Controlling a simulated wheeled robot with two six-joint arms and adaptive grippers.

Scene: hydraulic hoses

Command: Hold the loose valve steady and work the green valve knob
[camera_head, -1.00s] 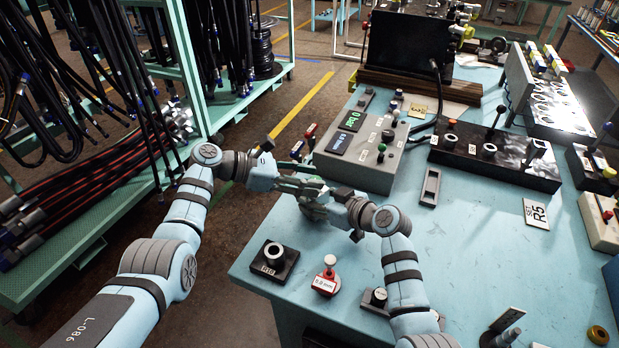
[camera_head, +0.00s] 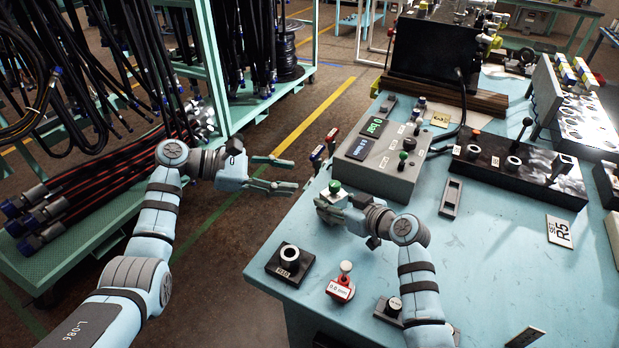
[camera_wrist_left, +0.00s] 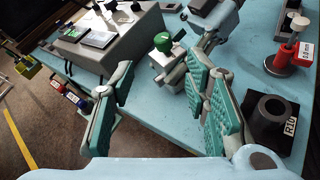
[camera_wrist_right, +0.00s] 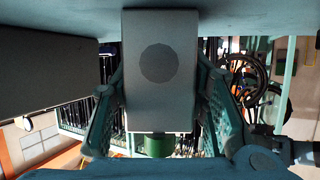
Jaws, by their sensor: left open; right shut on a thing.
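The loose valve is a grey block (camera_wrist_right: 160,95) with a green knob (camera_head: 335,186) on top. It sits upright over the table's left edge region; the left wrist view shows the knob (camera_wrist_left: 163,42) and part of the pale body (camera_wrist_left: 168,63). My right gripper (camera_head: 330,204) is shut on the valve body, with one finger on each side in the right wrist view. There the knob (camera_wrist_right: 158,145) shows at the block's lower end. My left gripper (camera_head: 290,175) is open and empty, to the left of the valve and apart from it, fingers pointing towards it.
A grey control box (camera_head: 380,155) with displays and small knobs stands behind the valve. A black R10 block (camera_head: 290,262) and a red gauge-like piece (camera_head: 341,288) lie in front. A hose rack (camera_head: 215,60) stands left of the table, across a floor gap.

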